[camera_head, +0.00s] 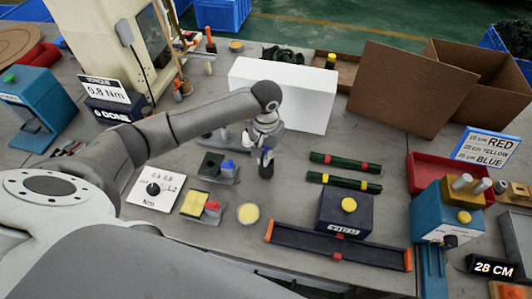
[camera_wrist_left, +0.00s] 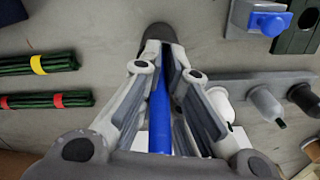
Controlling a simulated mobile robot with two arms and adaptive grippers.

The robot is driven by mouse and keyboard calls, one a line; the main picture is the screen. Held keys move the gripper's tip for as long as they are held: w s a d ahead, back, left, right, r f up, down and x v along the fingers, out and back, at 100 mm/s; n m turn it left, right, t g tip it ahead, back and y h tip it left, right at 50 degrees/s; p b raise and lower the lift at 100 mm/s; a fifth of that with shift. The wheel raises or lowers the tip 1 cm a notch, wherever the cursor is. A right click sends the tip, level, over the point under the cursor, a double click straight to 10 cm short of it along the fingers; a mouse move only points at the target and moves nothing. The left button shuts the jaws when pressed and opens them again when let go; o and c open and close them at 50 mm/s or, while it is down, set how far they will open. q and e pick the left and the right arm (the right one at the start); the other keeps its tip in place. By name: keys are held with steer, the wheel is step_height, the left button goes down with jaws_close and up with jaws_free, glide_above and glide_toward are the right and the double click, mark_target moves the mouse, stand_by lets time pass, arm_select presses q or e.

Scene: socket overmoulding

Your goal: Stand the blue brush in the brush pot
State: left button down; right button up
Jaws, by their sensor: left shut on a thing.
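The blue brush shows as a blue handle (camera_wrist_left: 159,115) between the fingers of my left gripper in the left wrist view. My left gripper (camera_head: 264,143) is shut on it, pointing down over the middle of the table. The dark brush pot (camera_head: 266,169) stands directly below the fingertips, with bits of blue at its top. In the left wrist view a dark rounded shape, likely the pot (camera_wrist_left: 158,34), lies just beyond the fingertips. The brush's lower end is hidden, so I cannot tell how deep it sits in the pot. My right gripper is not in view.
Two green bundles (camera_head: 345,182) lie right of the pot. A white box (camera_head: 285,92) stands behind it. A grey holder (camera_wrist_left: 255,84) is close beside the gripper. A yellow disc (camera_head: 248,213) and a dark box with a yellow button (camera_head: 343,214) are nearer the front.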

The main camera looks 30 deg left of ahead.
arm_select(q)
steer(key=c, duration=1.6)
jaws_free()
steer(key=shift+c, duration=0.2)
steer(key=shift+r, duration=0.1)
step_height(320, 180, up, 11)
steer(key=b, duration=0.2)
steer(key=shift+b, duration=0.4)
steer(key=shift+r, duration=0.5)
